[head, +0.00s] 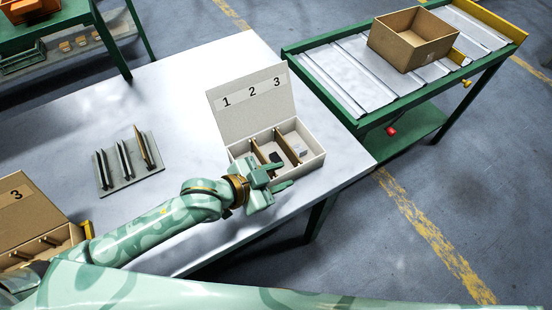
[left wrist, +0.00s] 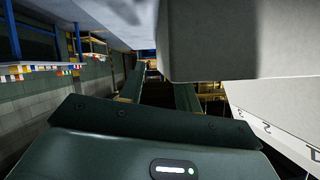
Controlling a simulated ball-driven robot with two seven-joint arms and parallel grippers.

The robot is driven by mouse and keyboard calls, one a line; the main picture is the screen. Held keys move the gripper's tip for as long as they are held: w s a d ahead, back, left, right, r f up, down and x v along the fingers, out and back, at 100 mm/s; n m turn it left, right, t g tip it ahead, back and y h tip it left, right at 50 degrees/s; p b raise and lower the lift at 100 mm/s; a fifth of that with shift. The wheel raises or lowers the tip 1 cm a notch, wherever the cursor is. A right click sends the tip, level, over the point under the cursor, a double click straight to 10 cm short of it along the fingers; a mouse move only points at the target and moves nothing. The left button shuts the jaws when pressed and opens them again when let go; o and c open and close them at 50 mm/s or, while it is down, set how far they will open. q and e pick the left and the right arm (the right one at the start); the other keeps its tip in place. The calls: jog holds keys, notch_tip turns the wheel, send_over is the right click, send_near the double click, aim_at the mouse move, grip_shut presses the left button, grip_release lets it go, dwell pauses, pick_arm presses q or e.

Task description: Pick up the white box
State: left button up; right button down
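The white box (head: 308,169) stands on the table with its lid (head: 238,119) raised at the back, marked 1, 2 and 3. Brown dividers split its inside; a dark piece lies in the middle compartment and a pale piece in the right one. My left gripper (head: 281,176) is at the box's near side, its fingers apart. The fingers hide part of the front wall, and I cannot tell whether they touch it. In the left wrist view both fingers are apart (left wrist: 160,78), and a large pale surface, likely the box (left wrist: 225,45), fills the upper right. My right gripper is not in view.
A grey rack (head: 130,176) with upright pieces stands left on the table. A cardboard box (head: 30,205) marked 3 is at the far left. A green-framed roller stand (head: 352,122) at the right carries an open brown box (head: 400,50). Table between rack and white box is clear.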

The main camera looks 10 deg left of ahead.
pick_arm(q)
jog(key=shift+x, duration=1.1)
grip_shut()
jog(key=shift+r, duration=0.2)
